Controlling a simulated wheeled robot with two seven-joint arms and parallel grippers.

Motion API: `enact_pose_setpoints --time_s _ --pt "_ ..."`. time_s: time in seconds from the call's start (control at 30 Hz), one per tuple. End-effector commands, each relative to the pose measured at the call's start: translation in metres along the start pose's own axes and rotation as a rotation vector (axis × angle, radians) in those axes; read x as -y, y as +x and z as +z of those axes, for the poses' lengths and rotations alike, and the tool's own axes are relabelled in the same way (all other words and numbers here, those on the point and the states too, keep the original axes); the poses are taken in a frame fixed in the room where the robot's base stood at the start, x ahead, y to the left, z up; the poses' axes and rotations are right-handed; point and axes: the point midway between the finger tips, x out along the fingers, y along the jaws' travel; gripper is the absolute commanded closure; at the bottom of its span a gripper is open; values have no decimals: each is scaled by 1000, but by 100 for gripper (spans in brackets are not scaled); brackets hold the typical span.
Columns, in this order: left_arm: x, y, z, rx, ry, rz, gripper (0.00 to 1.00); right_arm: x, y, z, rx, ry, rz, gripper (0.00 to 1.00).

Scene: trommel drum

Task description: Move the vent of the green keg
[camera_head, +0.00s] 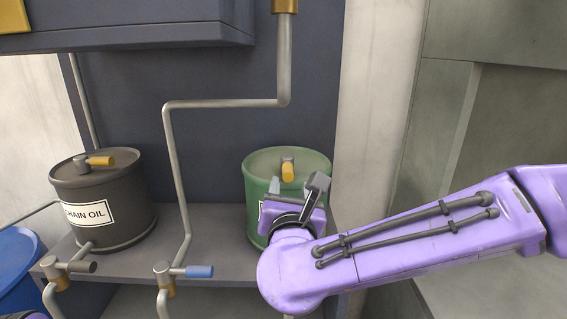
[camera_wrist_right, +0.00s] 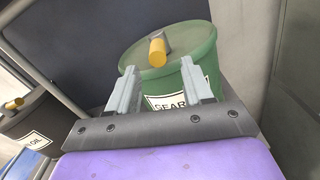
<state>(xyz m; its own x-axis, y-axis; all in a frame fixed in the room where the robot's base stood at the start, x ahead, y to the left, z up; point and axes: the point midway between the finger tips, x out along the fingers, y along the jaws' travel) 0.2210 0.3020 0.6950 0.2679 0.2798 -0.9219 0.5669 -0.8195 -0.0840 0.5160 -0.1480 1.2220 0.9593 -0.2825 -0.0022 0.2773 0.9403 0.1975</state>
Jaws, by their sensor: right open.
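The green keg (camera_head: 258,172) stands on the right part of a grey shelf, partly hidden behind my right gripper and arm. Its vent, a short yellow handle (camera_head: 288,171) on a grey fitting, sits on top of the lid. In the right wrist view the keg (camera_wrist_right: 203,60) is ahead, with a partly covered label, and the yellow vent handle (camera_wrist_right: 157,52) points toward the camera. My right gripper (camera_head: 296,186) is in front of the keg, below the vent. Its two fingers (camera_wrist_right: 161,85) are apart with nothing between them. My left gripper is not in view.
A dark keg labelled CHAIN OIL (camera_head: 103,200) with its own yellow handle stands at left on the shelf (camera_head: 215,225). A bent grey pipe (camera_head: 171,150) rises between the kegs. A blue-handled valve (camera_head: 198,271) and a dark-handled valve (camera_head: 80,267) sit at the front. A blue drum (camera_head: 18,265) is lower left.

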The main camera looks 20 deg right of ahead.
Motion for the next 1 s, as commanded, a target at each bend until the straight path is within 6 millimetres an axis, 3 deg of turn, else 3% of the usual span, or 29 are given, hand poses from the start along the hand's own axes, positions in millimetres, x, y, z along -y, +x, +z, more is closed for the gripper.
enact_pose_setpoints --time_s 0.4,0.77,0.8,0.93,1.0 --pt "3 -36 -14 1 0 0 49 -6 84 2 -3 -3 7 49" --pt "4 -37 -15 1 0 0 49 -4 95 -1 -2 -4 6 49" --pt "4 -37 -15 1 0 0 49 -4 95 -1 -2 -4 6 56" --pt "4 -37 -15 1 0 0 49 -4 95 -1 -2 -4 6 98" --pt "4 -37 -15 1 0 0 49 -4 95 -1 -1 -4 6 100"
